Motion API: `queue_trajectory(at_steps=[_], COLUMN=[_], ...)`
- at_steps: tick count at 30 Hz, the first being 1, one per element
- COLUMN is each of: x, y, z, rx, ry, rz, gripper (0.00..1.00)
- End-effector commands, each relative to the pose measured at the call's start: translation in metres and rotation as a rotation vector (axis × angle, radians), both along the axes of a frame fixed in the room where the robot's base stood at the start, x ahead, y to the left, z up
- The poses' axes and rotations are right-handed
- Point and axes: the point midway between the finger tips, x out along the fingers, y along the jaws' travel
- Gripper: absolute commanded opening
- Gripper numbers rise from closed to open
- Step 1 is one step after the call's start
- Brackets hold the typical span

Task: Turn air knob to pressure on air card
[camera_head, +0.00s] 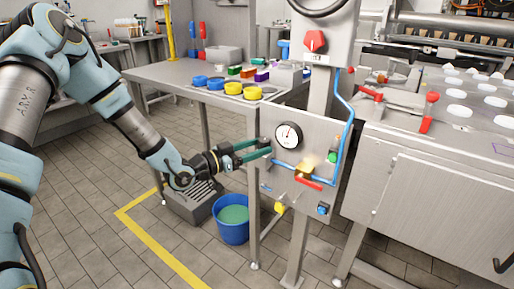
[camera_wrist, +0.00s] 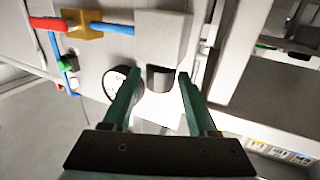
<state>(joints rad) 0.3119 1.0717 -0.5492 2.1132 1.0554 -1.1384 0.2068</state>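My gripper (camera_head: 267,147) reaches in from the left to the grey upright panel (camera_head: 340,127), just left of the round pressure gauge (camera_head: 288,136). In the wrist view my gripper (camera_wrist: 159,77) is open, with green fingers apart. A dark, short cylinder (camera_wrist: 160,78), likely the air knob, shows between the fingertips under a grey block (camera_wrist: 166,38). Gaps show on both sides of it; I cannot tell its depth from the tips. The gauge (camera_wrist: 115,84) is partly hidden behind the left finger. I cannot make out the air card or its pressure marking.
The panel also bears a brass valve (camera_head: 305,171) with a red handle (camera_head: 309,183), a blue pipe (camera_head: 342,125) and a green button (camera_head: 332,157). A blue bucket (camera_head: 232,228) stands below. A table (camera_head: 163,73) with coloured pieces stands behind; a large machine (camera_head: 430,185) is at right.

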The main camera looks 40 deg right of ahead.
Motion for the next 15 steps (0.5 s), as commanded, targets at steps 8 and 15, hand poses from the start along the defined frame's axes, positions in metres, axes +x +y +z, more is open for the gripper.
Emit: queue_trajectory(at_steps=[8,15], x=[0.002,0.008], y=[0.009,0.053], z=[-0.001,-0.002], rx=[0.002,0.003], ry=[0.0,0.0], rz=[0.003,0.005], gripper=[0.59,0.59])
